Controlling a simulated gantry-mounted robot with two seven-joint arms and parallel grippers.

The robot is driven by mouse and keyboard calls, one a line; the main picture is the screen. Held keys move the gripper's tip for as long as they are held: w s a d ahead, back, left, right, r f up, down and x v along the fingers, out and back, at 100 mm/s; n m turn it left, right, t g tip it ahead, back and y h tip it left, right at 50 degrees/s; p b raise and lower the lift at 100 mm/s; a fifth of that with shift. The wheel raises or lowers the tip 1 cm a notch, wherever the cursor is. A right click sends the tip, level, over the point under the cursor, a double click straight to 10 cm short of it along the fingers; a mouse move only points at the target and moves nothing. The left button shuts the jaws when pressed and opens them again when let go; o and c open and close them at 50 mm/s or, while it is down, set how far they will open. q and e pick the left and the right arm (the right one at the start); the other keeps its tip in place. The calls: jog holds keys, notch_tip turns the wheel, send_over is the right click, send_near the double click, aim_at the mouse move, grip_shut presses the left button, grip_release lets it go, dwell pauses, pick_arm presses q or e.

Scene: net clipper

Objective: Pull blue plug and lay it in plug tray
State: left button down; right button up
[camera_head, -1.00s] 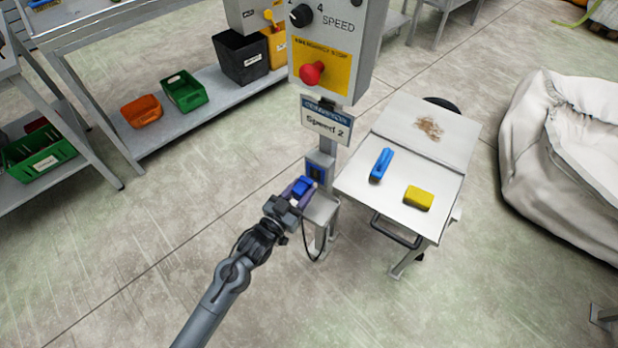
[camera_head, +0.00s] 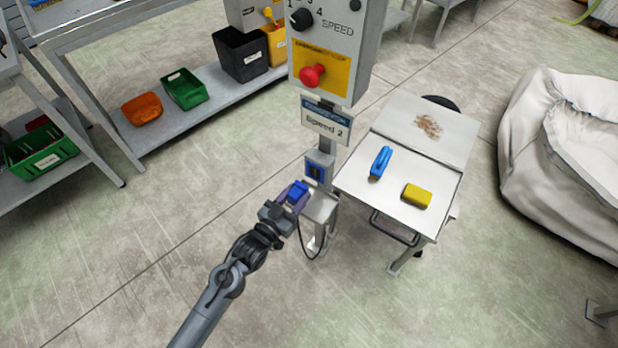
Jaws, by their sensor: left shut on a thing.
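The blue plug (camera_head: 299,190) is in my left gripper (camera_head: 291,199), which is shut on it. The plug is apart from the grey socket box (camera_head: 319,168) on the post, a little to its lower left. A dark cable hangs in a loop below the plug. A small grey metal tray (camera_head: 321,207), which looks like the plug tray, sits on the post below the socket, just right of the gripper. The plug hides part of its left side. My right gripper is not in view.
A post carries a Speed 2 sign (camera_head: 326,122) and a control box with a red stop button (camera_head: 312,75). A metal table (camera_head: 437,165) with a blue brush (camera_head: 381,162) and yellow sponge (camera_head: 417,195) stands right of it.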

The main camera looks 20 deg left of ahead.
pick_arm(q)
jog(key=shift+w, duration=0.15)
jog(key=shift+w+d, duration=0.15)
jog(key=shift+w, duration=0.45)
jog(key=shift+f+b, duration=0.65)
jog(key=shift+f, duration=0.7)
notch_tip(320, 180, down, 7)
jog(key=b, duration=0.4)
jog(key=shift+f, duration=0.1)
dwell(0.3)
